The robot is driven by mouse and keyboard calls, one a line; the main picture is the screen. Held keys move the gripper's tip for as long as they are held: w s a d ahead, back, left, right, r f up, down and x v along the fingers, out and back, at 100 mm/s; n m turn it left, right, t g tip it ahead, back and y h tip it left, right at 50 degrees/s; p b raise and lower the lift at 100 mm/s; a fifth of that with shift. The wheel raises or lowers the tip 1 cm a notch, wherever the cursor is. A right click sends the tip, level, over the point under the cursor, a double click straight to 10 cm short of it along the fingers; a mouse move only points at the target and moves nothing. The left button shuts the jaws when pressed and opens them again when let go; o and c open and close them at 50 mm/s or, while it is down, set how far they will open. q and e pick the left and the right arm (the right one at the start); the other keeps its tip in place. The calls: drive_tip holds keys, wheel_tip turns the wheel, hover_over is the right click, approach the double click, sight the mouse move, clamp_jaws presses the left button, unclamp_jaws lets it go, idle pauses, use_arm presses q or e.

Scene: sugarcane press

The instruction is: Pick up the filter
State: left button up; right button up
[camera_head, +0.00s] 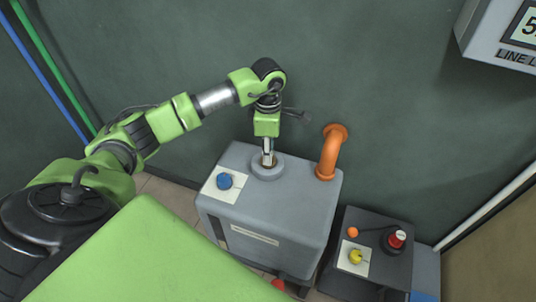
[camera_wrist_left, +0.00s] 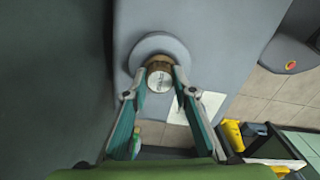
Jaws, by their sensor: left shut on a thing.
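The filter (camera_wrist_left: 160,78) shows in the left wrist view as a round, pale-faced cap with a brownish body. It sits at the round grey collar on top of the grey machine (camera_head: 262,212). My left gripper (camera_wrist_left: 160,72) has its two fingers on either side of the filter and is shut on it. In the head view my left gripper (camera_head: 268,160) points down at the collar (camera_head: 267,172) and hides most of the filter. I cannot tell whether the filter is raised out of the collar. My right gripper is in neither view.
A blue knob (camera_head: 224,181) on a white plate is left of the collar. An orange pipe (camera_head: 330,155) rises at the right. A dark box (camera_head: 375,245) with a red button (camera_head: 397,238) and a yellow knob (camera_head: 355,256) stands lower right. The green wall is close behind.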

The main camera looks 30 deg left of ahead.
use_arm(q)
wheel_tip(320, 180, up, 3)
drive_tip(key=shift+f, duration=0.1)
drive_tip(key=s+d+r, duration=0.2)
drive_tip(key=d+r, duration=0.3)
drive_tip(key=d, duration=0.1)
drive_tip(key=s+d+r+p, duration=0.1)
drive_tip(key=s+d+r, duration=0.1)
drive_tip(key=d+r, duration=0.3)
drive_tip(key=shift+s+d, duration=0.35)
drive_tip(key=shift+d, duration=0.75)
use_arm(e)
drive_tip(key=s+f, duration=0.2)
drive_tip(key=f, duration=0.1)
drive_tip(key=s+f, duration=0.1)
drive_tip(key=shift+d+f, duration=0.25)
